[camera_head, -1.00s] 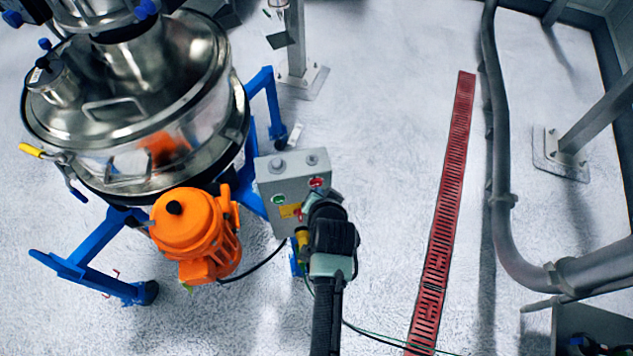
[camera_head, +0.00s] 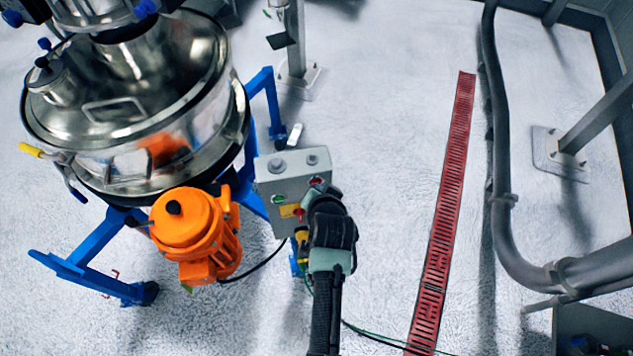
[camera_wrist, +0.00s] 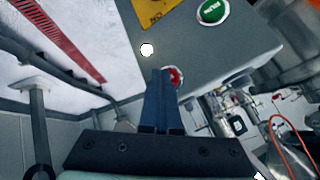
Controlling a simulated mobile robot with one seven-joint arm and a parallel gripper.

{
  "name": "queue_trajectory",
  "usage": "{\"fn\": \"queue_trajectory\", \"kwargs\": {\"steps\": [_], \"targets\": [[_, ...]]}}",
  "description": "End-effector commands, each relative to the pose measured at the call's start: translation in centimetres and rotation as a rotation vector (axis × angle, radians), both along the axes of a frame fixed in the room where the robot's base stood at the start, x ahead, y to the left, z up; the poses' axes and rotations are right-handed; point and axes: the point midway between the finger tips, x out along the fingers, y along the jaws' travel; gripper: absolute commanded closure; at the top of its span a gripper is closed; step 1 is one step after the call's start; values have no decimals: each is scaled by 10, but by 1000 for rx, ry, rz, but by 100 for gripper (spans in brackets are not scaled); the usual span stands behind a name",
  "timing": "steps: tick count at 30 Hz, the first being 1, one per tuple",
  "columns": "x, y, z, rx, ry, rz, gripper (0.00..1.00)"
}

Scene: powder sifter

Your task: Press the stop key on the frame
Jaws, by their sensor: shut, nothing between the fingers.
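The grey control box (camera_head: 287,176) on the sifter frame shows at the centre of the head view. It carries a green key (camera_head: 278,199), a red key (camera_head: 316,182) and a yellow label (camera_head: 289,211). My gripper is shut and empty in the wrist view (camera_wrist: 161,72). Its fingertips overlap the left part of a red key (camera_wrist: 173,78) on the box face. I cannot tell whether they touch it. The green key (camera_wrist: 212,11) is higher up to the right. In the head view my wrist hides the lower right of the box.
The steel sifter (camera_head: 130,110) on its blue frame (camera_head: 85,262) stands left, with the orange motor (camera_head: 195,235) beside the box. A black cable (camera_head: 258,266) runs from the motor. A red floor drain (camera_head: 445,200) and grey pipes (camera_head: 497,150) lie right, with open floor between.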

Motion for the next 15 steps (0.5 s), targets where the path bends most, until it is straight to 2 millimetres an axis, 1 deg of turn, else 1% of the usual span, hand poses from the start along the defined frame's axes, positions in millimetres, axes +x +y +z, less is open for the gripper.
{"fn": "queue_trajectory", "kwargs": {"steps": [8,15], "targets": [[-1,0,1,1,-3,0,100],[-12,-3,3,1,-3,0,100]]}}
